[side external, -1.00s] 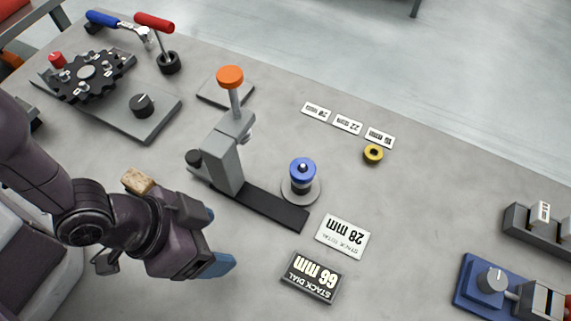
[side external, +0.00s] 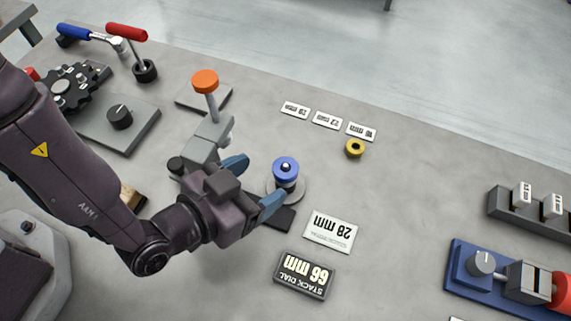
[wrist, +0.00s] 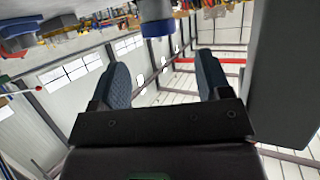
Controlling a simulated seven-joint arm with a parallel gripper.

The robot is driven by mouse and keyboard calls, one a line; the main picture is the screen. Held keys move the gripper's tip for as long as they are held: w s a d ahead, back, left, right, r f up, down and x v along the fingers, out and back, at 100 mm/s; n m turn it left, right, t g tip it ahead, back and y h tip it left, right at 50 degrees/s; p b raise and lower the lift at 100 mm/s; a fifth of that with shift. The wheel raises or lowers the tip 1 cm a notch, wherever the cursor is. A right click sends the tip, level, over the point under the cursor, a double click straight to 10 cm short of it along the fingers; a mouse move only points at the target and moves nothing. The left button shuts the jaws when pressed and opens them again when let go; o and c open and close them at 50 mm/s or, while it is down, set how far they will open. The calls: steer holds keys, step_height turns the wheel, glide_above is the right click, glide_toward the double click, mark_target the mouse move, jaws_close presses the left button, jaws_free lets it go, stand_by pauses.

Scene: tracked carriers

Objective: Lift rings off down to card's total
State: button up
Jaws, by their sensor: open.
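The ring stack stands on a round grey base (side external: 300,192). Its top ring is blue (side external: 286,165), with darker and grey parts below, partly hidden by a finger. A yellow ring (side external: 354,148) lies alone on the table. The card (side external: 330,231), upside down in view, reads 28 mm, stack total. The stack dial (side external: 304,275) reads 66 mm. My gripper (side external: 253,184) is open and empty, low beside the stack, its fingers pointing toward it. In the wrist view, the blue ring (wrist: 157,28) shows at the top, ahead of the open fingers (wrist: 164,80).
A grey stand (side external: 205,140) with an orange knob (side external: 205,81) is close behind my gripper. Several small labels (side external: 327,120) lie behind the yellow ring. A blue fixture (side external: 470,275) and grey rack (side external: 515,208) stand at right. The table between is clear.

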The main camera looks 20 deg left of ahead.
mark_target(283, 169)
steer(key=shift+x, duration=2.95)
steer(key=shift+s+f, duration=0.15)
steer(key=c, duration=1)
